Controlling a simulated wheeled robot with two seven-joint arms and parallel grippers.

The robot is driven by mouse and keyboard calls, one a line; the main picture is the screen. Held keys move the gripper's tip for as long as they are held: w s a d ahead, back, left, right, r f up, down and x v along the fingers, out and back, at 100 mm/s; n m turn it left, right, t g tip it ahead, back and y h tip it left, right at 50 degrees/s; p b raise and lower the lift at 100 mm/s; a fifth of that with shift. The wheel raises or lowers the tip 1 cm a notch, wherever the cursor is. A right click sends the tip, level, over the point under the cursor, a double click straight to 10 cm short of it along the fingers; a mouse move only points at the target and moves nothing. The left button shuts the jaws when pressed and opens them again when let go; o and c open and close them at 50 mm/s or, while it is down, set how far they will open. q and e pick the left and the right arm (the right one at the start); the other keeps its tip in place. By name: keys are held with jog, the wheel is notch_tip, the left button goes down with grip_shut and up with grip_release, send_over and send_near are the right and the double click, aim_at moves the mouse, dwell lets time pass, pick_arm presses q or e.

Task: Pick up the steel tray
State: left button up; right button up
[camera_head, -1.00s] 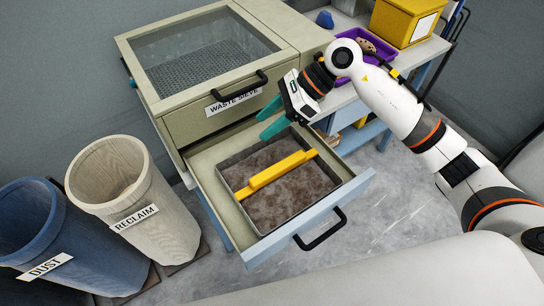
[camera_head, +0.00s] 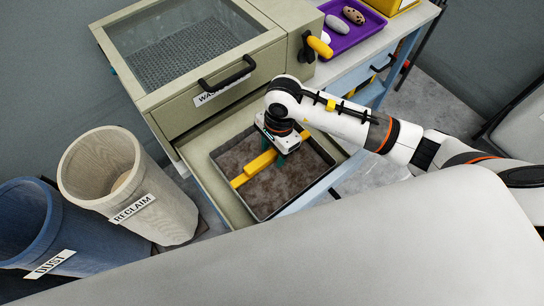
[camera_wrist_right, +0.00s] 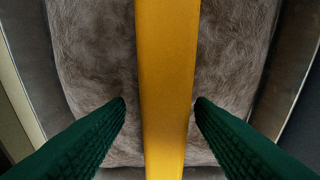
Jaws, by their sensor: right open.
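The steel tray (camera_head: 222,160) sits in the pulled-out drawer of the waste sieve and is full of brown-grey fibre. A yellow bar handle (camera_head: 252,168) runs across its middle. In the right wrist view the yellow handle (camera_wrist_right: 166,80) runs up the picture between two green fingers. My right gripper (camera_head: 280,158) is over the tray at the handle. It is open, with one finger on each side of the handle in the right wrist view (camera_wrist_right: 160,105); I see gaps on both sides. Part of the handle is hidden under the gripper. My left gripper is not in view.
The drawer front (camera_head: 335,177) lies to the right of the tray. The reclaim bin (camera_head: 150,185) and the blue dust bin (camera_head: 35,230) stand at the left. A purple tray (camera_head: 368,32) with several rounded items is on the bench behind.

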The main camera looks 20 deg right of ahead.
aim_at(272, 159)
jog(key=shift+s+a+f+p, duration=0.2)
jog(key=shift+f, duration=0.4)
jog(key=shift+s+a+f+p, duration=0.15)
jog(key=shift+f+p, duration=0.05)
jog(key=shift+f, duration=0.9)
jog(key=shift+w, duration=0.1)
grip_shut()
jog(key=shift+r, duration=0.1)
